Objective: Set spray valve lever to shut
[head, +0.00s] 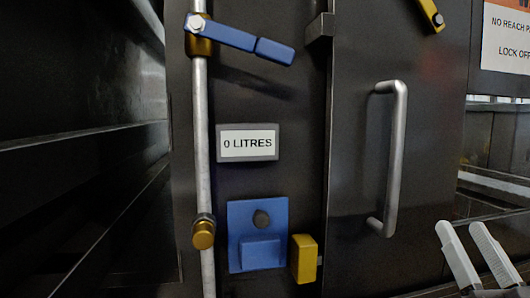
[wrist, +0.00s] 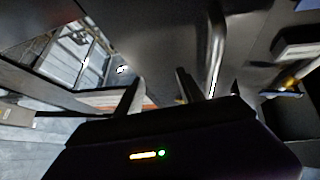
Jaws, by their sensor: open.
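The spray valve lever (head: 240,40) is a blue bar on a brass valve body (head: 201,38), on a vertical grey pipe at the upper left in the head view. It points right and slightly down, across the pipe. A small blue bar beside brass at the right of the wrist view appears to be the same lever (wrist: 283,94). My gripper (head: 462,232) is at the lower right in the head view, well away from the lever, in front of the door. In the wrist view its two fingers (wrist: 160,86) are apart with nothing between them.
A silver door handle (head: 397,158) stands out between my gripper and the lever; it also shows in the wrist view (wrist: 216,50). A "0 LITRES" display (head: 247,143), a blue bracket (head: 258,236), a yellow block (head: 304,259) and a brass fitting (head: 204,232) sit below the lever.

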